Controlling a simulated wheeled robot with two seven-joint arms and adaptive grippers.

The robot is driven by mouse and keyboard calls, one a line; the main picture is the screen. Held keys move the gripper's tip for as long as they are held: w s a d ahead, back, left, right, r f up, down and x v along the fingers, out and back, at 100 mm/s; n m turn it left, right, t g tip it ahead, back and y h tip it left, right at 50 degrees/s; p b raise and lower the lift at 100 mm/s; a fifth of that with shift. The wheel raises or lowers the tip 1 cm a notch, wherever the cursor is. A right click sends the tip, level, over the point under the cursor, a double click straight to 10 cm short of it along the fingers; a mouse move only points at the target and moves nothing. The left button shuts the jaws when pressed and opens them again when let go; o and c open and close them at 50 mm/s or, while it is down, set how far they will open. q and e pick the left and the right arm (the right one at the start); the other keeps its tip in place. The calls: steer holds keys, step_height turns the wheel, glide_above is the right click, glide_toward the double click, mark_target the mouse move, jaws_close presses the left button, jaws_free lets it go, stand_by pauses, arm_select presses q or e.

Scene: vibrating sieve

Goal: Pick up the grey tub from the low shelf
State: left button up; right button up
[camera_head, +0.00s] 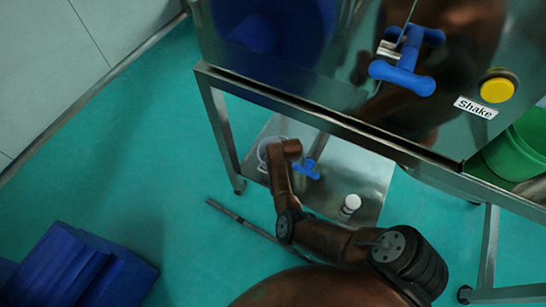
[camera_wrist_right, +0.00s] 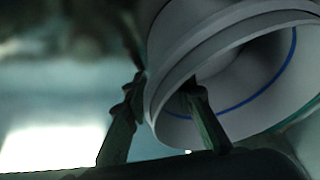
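The grey tub (camera_head: 263,152) stands at the left end of the low metal shelf, partly hidden behind my arm. In the right wrist view, the tub (camera_wrist_right: 215,25) is large, pale grey and round, with a ridged rim and a blue line inside its mouth. My right gripper (camera_wrist_right: 165,84) straddles the rim, one dark finger outside the wall and the other inside the mouth. The fingers are apart with the wall between them; firm contact is not clear. In the head view the right gripper is hidden at the tub. My left gripper is not in view.
The low shelf (camera_head: 330,185) also holds a blue-handled valve (camera_head: 307,170) and a small white cylinder (camera_head: 350,205). The machine frame (camera_head: 300,108) overhangs the shelf. A green bucket (camera_head: 520,145) is at the right. Blue boxes (camera_head: 80,268) lie on the floor at lower left.

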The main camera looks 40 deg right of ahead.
jaws_close()
steer(key=shift+r, duration=0.1)
stand_by(0.6)
